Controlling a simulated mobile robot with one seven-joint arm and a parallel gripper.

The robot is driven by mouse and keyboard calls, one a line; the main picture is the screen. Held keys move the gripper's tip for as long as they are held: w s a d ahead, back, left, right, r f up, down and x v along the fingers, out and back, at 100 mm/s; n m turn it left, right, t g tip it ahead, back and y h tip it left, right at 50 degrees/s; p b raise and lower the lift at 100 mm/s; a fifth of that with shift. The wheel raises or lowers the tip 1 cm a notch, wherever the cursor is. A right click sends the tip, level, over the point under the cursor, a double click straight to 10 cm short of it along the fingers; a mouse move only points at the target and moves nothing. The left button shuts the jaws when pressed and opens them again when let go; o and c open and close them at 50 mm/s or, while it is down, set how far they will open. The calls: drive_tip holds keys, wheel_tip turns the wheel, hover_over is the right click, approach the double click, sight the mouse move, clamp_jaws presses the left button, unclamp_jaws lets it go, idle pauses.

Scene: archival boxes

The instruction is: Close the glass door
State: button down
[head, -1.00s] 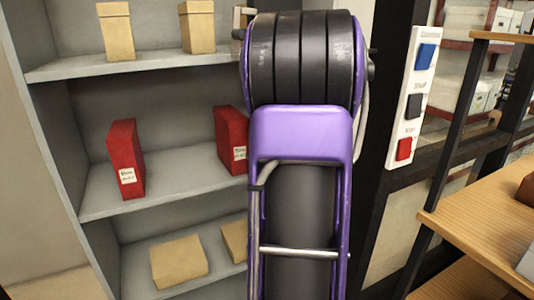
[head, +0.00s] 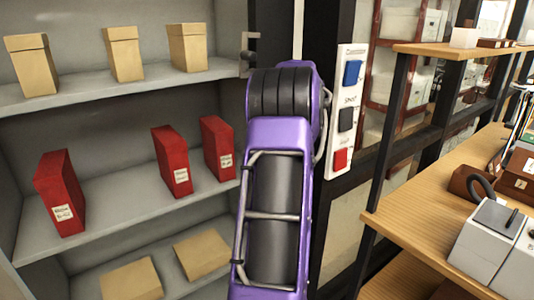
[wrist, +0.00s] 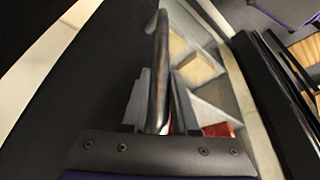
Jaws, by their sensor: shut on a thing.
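In the wrist view, my gripper (wrist: 158,100) has its two grey fingers on either side of a dark metal bar handle (wrist: 157,60) and is shut on it. In the head view, a small metal piece that looks like the handle (head: 249,55) shows just above my purple arm, at the right edge of the shelving. My arm hides the gripper there. The glass pane of the door cannot be made out clearly, so I cannot tell how far it stands open.
Grey shelves (head: 110,205) hold tan boxes (head: 123,53) and red binders (head: 62,195). A panel with blue, black and red buttons (head: 347,115) is right of my arm. A wooden shelf unit (head: 420,200) with a grey device (head: 490,240) stands at the right.

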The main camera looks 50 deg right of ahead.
drive_tip(key=shift+d, duration=0.35)
drive_tip(key=c, duration=0.7)
unclamp_jaws()
drive_tip(key=shift+s, duration=0.1)
drive_tip(key=p+v, duration=0.1)
drive_tip(key=v, duration=1.6)
drive_tip(key=shift+s+r, duration=0.15)
